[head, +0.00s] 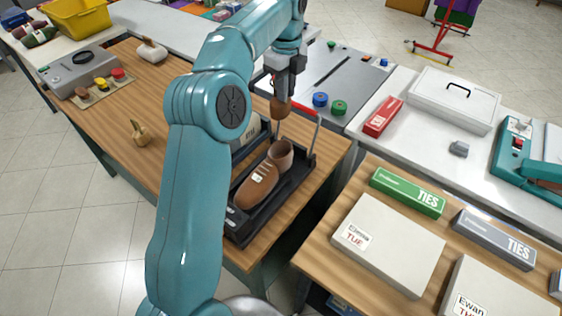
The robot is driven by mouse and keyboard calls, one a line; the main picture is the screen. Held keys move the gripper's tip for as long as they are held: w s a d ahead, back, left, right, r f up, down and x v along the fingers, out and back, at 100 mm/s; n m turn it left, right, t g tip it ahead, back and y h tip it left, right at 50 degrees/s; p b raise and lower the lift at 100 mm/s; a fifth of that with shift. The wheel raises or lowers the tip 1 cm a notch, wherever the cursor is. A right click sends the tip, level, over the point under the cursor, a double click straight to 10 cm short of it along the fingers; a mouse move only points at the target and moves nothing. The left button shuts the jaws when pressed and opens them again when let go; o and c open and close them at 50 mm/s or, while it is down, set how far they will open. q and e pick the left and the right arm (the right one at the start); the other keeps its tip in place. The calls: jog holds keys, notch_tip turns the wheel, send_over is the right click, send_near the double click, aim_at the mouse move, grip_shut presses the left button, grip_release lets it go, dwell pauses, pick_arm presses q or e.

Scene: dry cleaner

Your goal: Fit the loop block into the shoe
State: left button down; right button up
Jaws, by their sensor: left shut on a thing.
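A brown shoe (258,184) sits in a black tray-like stand (238,222) on the wooden table. Its toe points to the lower left and its open heel end is at the upper right. My left gripper (282,97) is shut on a brown block (280,110), which I take to be the loop block. It holds the block above the shoe's opening, apart from the shoe as far as I can tell. The loop cannot be made out. My left arm covers part of the table and stand. My right gripper is not in view.
A red bar (304,115) on uprights stands at the stand's far end. A small wooden piece (139,133) is on the table left of my arm. A grey control box (80,74) is farther left. White boxes and a green ties box (407,193) occupy the right table.

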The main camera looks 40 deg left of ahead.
aim_at(284, 118)
pick_arm(q)
jog(key=shift+s+a+f+n, duration=0.1)
jog(key=shift+s+n, duration=0.05)
jog(key=shift+n, duration=0.15)
notch_tip(284, 118, down, 6)
jog(key=shift+r+b, duration=0.1)
jog(key=shift+b, duration=0.85)
notch_tip(284, 118, down, 14)
jog(key=shift+f, duration=0.1)
